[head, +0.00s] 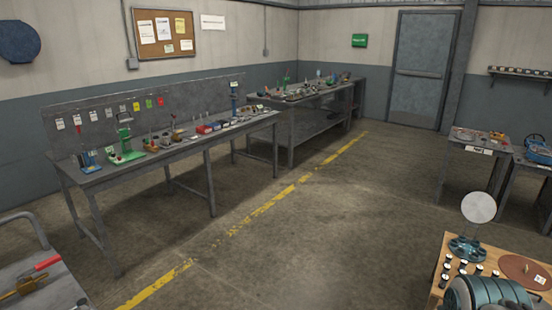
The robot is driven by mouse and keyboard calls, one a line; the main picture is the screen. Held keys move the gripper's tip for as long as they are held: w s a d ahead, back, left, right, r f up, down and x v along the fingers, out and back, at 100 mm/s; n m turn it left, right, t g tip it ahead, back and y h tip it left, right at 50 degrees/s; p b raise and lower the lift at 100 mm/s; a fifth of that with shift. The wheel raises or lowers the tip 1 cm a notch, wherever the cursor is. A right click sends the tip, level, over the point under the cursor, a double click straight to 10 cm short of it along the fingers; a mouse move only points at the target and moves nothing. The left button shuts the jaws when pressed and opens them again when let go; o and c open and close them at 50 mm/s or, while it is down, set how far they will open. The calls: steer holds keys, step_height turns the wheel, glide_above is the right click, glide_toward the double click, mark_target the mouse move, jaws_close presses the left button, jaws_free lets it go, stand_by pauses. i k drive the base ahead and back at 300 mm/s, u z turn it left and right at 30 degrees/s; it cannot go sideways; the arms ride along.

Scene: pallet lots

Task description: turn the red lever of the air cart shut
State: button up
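A grey-topped cart or table (62,288) with a curved tube handle (30,217) is cut off at the lower left of the head view. A red lever or handle (47,263) shows on it, slanting up to the right. A brass-coloured fitting (26,285) is just below and left of it. I cannot tell whether the red part joins the brass fitting, nor its valve position. My gripper is not in view.
A long grey workbench (160,163) with small tools runs along the left wall. A second bench (310,110) stands behind it. A wooden-topped table (437,287) with a teal machine (490,294) is at the lower right. The floor (300,235) between is clear, with a yellow line.

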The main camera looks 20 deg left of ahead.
mark_target(21, 277)
steer(key=u, duration=0.45)
steer(key=i, duration=1.6)
steer(key=u, duration=1.8)
steer(key=i, duration=0.9)
steer(key=u, duration=1.1)
steer(key=i, duration=0.25)
steer(key=u, duration=0.05)
